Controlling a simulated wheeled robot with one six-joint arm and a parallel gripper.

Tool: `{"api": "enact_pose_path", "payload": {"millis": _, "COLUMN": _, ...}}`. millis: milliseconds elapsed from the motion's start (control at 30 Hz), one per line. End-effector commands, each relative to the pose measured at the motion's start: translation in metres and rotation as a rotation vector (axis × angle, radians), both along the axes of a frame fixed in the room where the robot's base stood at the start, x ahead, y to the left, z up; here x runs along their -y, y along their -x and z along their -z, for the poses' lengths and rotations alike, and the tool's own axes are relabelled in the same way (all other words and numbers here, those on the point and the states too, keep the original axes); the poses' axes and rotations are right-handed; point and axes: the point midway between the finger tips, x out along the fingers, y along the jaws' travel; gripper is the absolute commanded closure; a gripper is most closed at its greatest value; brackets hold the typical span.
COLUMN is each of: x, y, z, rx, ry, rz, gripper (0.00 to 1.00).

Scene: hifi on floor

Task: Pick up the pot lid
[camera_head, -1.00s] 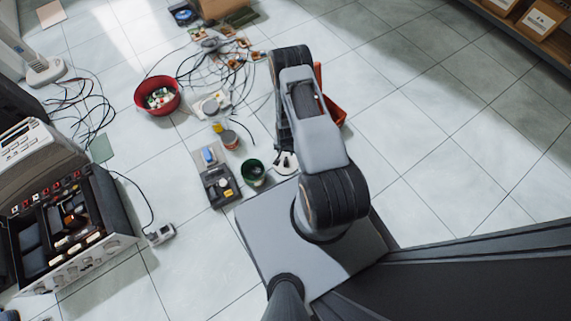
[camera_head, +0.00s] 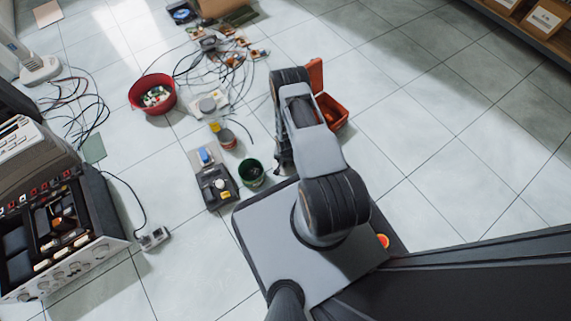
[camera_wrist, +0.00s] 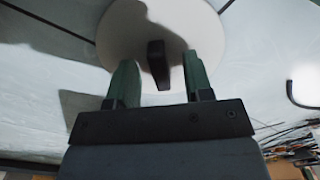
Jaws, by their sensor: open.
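The pot lid (camera_wrist: 125,35) is a pale round disc with a dark upright handle (camera_wrist: 157,64), at the top middle of the wrist view. My gripper (camera_wrist: 160,72) is open, with its two green fingertips on either side of the handle. Gaps show between the handle and both fingers, and nothing is gripped. The fingertips overlap the lid in the picture; I cannot tell whether they touch it. In the head view my arm hides the lid and the fingers.
A green cup (camera_head: 251,173) and a dark tray (camera_head: 217,187) stand left of my arm. An open red box (camera_head: 331,112) is just right of it. A red bowl (camera_head: 153,94), cables and a large device (camera_head: 75,245) are farther left. The tiled floor at right is clear.

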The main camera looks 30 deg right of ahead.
Motion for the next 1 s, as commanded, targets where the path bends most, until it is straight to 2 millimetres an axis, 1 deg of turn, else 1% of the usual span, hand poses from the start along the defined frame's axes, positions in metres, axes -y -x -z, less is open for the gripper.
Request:
{"api": "enact_pose_path", "payload": {"millis": 200, "x": 0.0000, "y": -0.0004, "z": -0.0002, "rx": 0.001, "ry": 0.001, "rz": 0.000, "gripper": 0.53}}
{"api": "enact_pose_path", "payload": {"millis": 700, "x": 0.0001, "y": -0.0004, "z": -0.0003, "rx": 0.001, "ry": 0.001, "rz": 0.000, "gripper": 1.00}}
{"api": "enact_pose_path", "payload": {"millis": 1000, "x": 0.0001, "y": -0.0006, "z": -0.0009, "rx": 0.001, "ry": 0.001, "rz": 0.000, "gripper": 1.00}}
